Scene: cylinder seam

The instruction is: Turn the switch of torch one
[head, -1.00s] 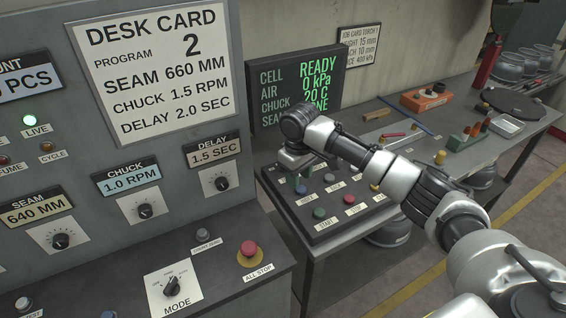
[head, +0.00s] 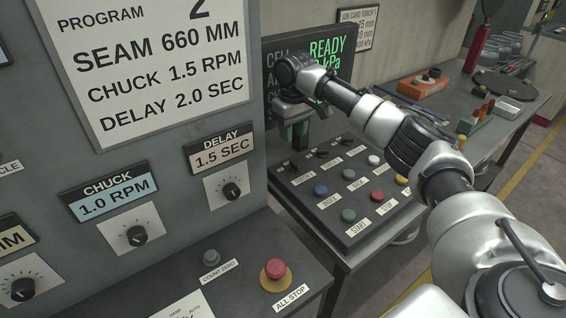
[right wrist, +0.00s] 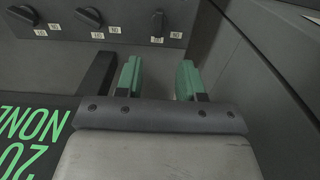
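Black rotary switches stand in the back row of the dark button panel (head: 342,236): a left one (head: 291,167), a middle one (head: 322,154) and a right one (head: 347,141). Their labels are too small to tell which is torch one's. My right gripper (head: 293,131) hangs above the panel's back left corner, fingers pointing down. In the right wrist view its green-padded fingers (right wrist: 158,80) are apart with nothing between them. Beyond the gap is a switch with an upright knob (right wrist: 158,24); two others (right wrist: 88,17) lie left of it with slanted knobs. My left gripper is not in view.
Behind my right gripper stands the green-lettered display (head: 330,60). The grey cabinet (head: 255,185) rises close on the left. A red all-stop button (head: 275,268) is on the near console.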

